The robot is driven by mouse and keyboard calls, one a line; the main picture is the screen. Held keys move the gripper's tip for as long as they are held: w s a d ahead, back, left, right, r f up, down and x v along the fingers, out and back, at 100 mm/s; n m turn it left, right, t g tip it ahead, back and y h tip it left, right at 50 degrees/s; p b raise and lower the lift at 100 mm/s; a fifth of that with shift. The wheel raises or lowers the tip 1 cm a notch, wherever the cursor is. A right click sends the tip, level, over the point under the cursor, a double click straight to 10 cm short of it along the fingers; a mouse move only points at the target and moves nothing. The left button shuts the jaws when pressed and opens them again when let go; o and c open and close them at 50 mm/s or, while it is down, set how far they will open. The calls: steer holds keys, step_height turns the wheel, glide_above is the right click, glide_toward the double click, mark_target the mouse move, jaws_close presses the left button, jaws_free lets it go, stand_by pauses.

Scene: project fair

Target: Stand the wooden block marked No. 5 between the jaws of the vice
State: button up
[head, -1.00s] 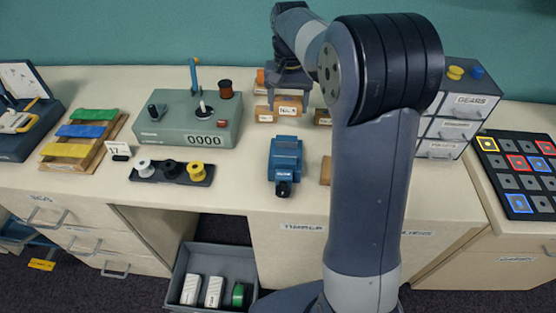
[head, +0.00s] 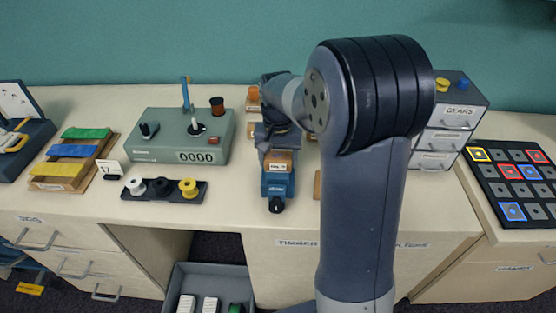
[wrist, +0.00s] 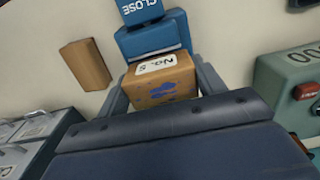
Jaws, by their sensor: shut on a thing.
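The wooden block marked No. 5 (wrist: 168,84) is between the two fingers of my gripper (wrist: 162,92) in the wrist view, its label readable and blue marks on its side. My gripper is shut on it. In the head view the block (head: 281,161) shows at the back part of the blue vice (head: 277,187), just below my gripper (head: 278,150). The vice (wrist: 153,40) also shows in the wrist view, with a CLOSE label, right beside the block. The block's underside and the far jaw are hidden, so I cannot tell whether it rests between the jaws.
A plain wooden block (wrist: 85,65) lies on the counter near the vice. A green counter box (head: 180,137) and a spool tray (head: 164,189) stand to the left. The gears drawers (head: 447,130) stand to the right. Bare counter lies in front of the vice.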

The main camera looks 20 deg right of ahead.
mark_target(278, 156)
steer(key=shift+f, duration=0.45)
steer(key=shift+f, duration=0.15)
steer(key=o, duration=1)
step_height(278, 156, up, 12)
